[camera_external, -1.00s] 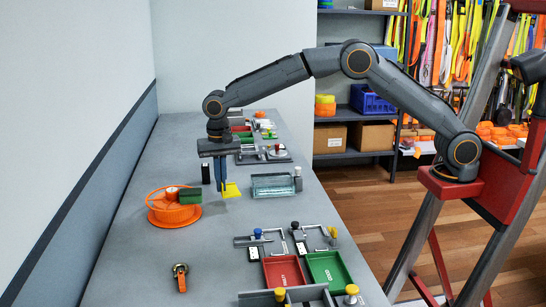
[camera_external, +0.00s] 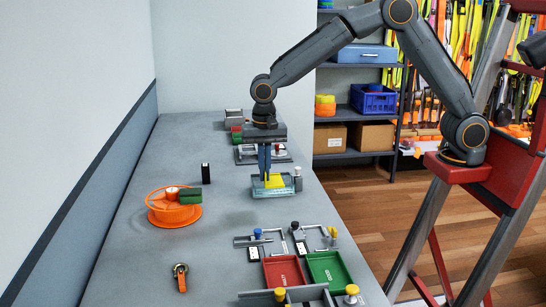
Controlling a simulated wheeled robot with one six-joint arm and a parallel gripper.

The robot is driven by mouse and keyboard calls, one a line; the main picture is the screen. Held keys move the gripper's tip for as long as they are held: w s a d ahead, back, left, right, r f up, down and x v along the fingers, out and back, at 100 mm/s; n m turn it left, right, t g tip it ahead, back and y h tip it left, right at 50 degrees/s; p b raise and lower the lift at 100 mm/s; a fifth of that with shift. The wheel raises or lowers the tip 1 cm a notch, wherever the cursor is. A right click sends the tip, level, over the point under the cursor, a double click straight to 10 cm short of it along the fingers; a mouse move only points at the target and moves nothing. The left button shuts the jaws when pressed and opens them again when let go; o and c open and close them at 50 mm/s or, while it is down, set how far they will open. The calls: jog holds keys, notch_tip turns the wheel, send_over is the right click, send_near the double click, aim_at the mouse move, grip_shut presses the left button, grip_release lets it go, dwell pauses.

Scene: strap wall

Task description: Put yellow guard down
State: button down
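The yellow guard (camera_external: 274,181) is a small bright yellow piece at the fingertips of my gripper (camera_external: 265,178). My gripper points straight down with its blue fingers close together, shut on the guard. The guard is over the clear glass-like tray (camera_external: 262,192) on the bench. Whether the guard touches the tray's floor cannot be told from this view.
An orange reel (camera_external: 173,214) with a green block (camera_external: 190,195) stands at the left. A small black block (camera_external: 206,173) stands behind it. A red tray (camera_external: 284,272) and a green tray (camera_external: 329,269) lie in front with clamps. The bench (camera_external: 215,250) is bare between them.

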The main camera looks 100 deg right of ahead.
aim_at(266, 185)
jog(key=f, duration=0.1)
jog(key=f+p, duration=0.1)
jog(key=f, duration=0.3)
jog(key=shift+s, duration=0.25)
jog(key=shift+f+p, duration=0.95)
jog(key=shift+f, duration=1.6)
jog(key=shift+f, duration=0.1)
jog(key=c, duration=2)
grip_release()
